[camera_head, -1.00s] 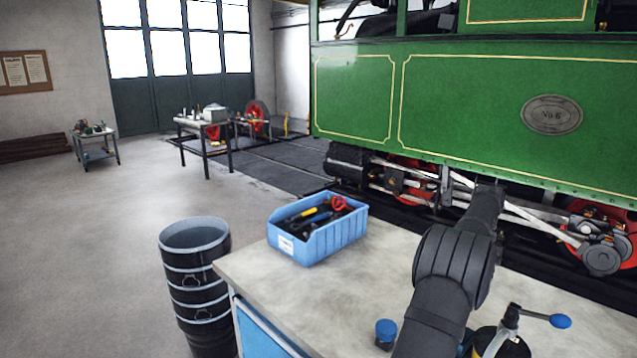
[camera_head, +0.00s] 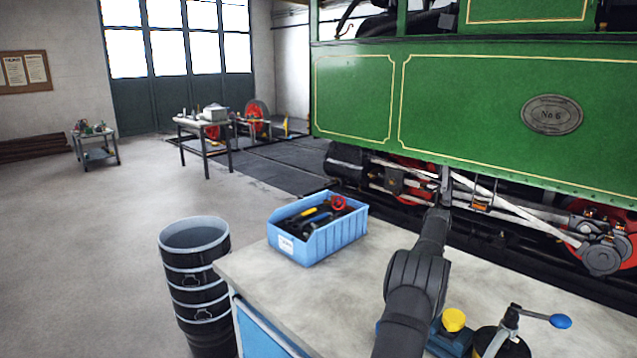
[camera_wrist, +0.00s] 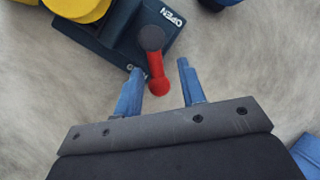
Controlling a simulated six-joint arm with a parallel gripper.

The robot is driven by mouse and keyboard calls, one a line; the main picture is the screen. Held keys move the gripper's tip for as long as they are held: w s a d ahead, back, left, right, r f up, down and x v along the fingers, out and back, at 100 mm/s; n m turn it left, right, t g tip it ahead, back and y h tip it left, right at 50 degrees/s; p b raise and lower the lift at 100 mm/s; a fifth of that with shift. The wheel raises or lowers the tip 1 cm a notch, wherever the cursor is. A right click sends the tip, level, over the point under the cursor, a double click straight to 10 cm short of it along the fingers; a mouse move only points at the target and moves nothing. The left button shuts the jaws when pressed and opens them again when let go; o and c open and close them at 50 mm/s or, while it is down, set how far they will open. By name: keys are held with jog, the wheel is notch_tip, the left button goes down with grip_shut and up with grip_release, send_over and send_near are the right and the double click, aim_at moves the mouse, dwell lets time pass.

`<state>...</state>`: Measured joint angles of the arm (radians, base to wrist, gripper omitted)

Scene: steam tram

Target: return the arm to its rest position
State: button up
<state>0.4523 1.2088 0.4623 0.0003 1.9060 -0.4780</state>
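In the head view my dark arm reaches over the workbench (camera_head: 320,300), and my gripper is not visible there.
A blue bin of tools (camera_head: 340,234) stands on the bench. A yellow-topped device (camera_head: 453,320) and a blue-handled device (camera_head: 505,342) are beside my arm at the front right. Black stacked buckets (camera_head: 195,285) stand left of the bench. The green tram (camera_head: 480,110) is behind.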

jog(key=shift+a+n+h, duration=0.2)
jog(key=shift+n+h, duration=0.1)
jog(key=shift+n, duration=0.5)
jog(key=shift+o, duration=0.4)
